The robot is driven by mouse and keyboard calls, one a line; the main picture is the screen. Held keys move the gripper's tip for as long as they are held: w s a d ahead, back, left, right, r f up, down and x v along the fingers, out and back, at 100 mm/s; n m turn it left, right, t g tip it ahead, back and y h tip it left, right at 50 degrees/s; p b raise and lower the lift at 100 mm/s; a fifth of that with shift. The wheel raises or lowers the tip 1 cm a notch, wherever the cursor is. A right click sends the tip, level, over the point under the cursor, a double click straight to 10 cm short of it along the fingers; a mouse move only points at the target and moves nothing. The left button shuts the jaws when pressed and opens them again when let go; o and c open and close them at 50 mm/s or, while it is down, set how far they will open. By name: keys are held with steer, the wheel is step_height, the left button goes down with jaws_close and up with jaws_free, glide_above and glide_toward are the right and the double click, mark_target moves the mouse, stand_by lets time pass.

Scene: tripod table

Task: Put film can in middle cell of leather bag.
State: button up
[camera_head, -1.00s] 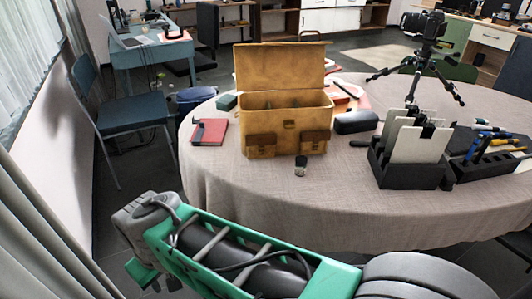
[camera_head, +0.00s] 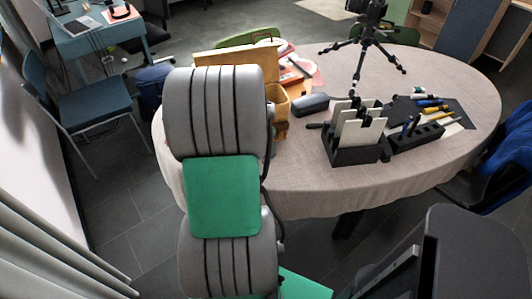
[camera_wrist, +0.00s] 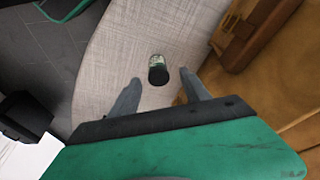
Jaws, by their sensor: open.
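The film can (camera_wrist: 157,70), small with a black end and a pale greenish label, is on the tablecloth in the wrist view. My gripper (camera_wrist: 158,88) is open, with one finger on each side of the can's line and the can just beyond and between the tips. I cannot tell how high the fingers are above the cloth. The tan leather bag (camera_wrist: 275,60) is at the right of the wrist view. In the head view my arm covers most of the bag (camera_head: 236,60); its cells and the can are hidden there.
The round table (camera_head: 300,190) has a linen cloth. Right of the bag are a dark case (camera_head: 310,104), a black holder with pale cards (camera_head: 355,150), a tool rack (camera_head: 415,135) and a tripod (camera_head: 362,55). A blue chair (camera_head: 95,110) stands at the left.

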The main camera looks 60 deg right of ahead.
steer(key=x, duration=0.4)
steer(key=shift+s, duration=0.1)
steer(key=shift+c, duration=0.4)
steer(key=shift+r, duration=0.1)
jaws_close()
